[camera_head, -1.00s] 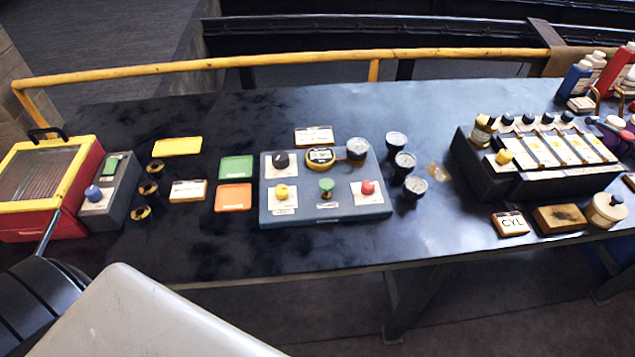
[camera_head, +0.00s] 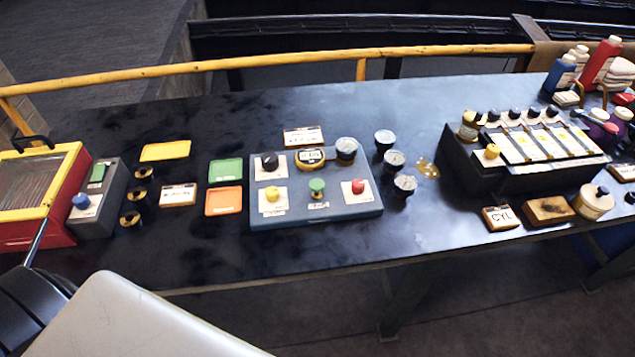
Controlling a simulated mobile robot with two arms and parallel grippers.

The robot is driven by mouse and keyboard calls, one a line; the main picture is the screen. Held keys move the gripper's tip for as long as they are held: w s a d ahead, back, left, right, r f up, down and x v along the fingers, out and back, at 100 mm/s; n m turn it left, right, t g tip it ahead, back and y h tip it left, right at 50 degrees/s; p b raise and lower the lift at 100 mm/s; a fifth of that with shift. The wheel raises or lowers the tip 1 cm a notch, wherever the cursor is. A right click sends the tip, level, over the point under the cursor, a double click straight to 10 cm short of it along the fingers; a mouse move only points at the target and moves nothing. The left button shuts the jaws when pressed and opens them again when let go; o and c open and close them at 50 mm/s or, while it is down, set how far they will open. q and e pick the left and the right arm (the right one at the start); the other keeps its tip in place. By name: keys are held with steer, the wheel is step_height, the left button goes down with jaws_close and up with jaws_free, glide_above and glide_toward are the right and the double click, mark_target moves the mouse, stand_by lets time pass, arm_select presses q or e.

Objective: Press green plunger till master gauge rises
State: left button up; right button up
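A green plunger (camera_head: 317,187) stands up at the front middle of a blue-grey test box (camera_head: 330,212) on the dark bench. A yellow knob (camera_head: 272,195) is to its left and a red knob (camera_head: 358,186) to its right. Behind it is a yellow-ringed gauge with a digital display (camera_head: 311,157), too small to read. A black knob (camera_head: 270,162) and a round dial gauge (camera_head: 346,149) flank that gauge. Which one is the master gauge I cannot tell. Nothing touches the plunger. Neither gripper is in view; only part of my arm shows at the lower left.
Several loose dial gauges (camera_head: 394,160) stand right of the box. Green (camera_head: 225,171) and orange (camera_head: 223,201) trays lie left of it. A red-yellow case (camera_head: 62,215) is far left, a black rack (camera_head: 470,177) right. Bench in front of the box is clear.

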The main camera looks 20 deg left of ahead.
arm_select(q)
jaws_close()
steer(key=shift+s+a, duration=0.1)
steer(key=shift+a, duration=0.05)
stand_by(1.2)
